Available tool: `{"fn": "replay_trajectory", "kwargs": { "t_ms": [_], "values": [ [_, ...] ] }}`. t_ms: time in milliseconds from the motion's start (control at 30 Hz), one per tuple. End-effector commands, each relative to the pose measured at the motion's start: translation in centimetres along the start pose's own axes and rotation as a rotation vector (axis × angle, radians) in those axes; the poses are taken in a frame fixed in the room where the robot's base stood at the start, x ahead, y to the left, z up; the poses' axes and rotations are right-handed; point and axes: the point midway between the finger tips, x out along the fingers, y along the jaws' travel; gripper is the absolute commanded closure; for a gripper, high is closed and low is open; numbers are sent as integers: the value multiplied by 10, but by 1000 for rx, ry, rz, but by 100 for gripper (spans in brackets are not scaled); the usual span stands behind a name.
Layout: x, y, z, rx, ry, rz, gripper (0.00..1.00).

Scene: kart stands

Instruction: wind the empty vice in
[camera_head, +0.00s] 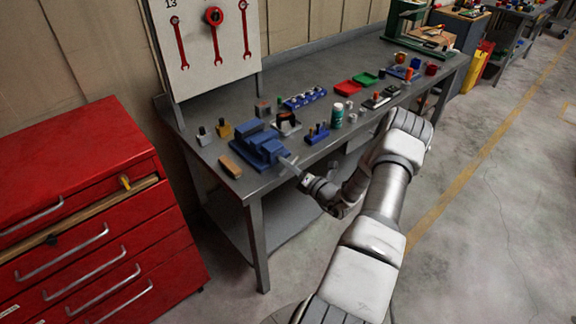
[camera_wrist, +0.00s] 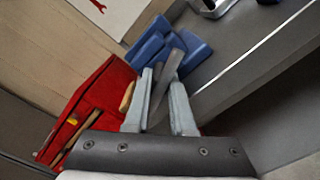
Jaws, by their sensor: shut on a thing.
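The blue vice (camera_head: 262,146) stands at the near left front edge of the grey workbench. Its blue body also shows at the top of the wrist view (camera_wrist: 150,50). A grey bar, the vice handle (camera_wrist: 166,75), reaches from the vice towards me. My gripper (camera_wrist: 161,82) has one finger on each side of this bar and is shut on it.
A wooden block (camera_head: 230,165) lies left of the vice. A red drawer cabinet (camera_head: 90,200) stands left of the workbench (camera_head: 330,100). Small parts, a blue rack (camera_head: 305,98) and a green-white can (camera_head: 337,115) stand behind and right. The floor right is clear.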

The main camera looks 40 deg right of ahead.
Motion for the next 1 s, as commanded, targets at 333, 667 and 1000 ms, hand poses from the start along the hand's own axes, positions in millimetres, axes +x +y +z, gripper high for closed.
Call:
{"fn": "replay_trajectory", "kwargs": {
  "t_ms": [333,667,1000],
  "values": [
    [0,-2,-2,-272,-1,0,100],
    [0,-3,-2,-586,0,0,100],
    [0,-3,-3,-910,1,1,100]
  ]
}}
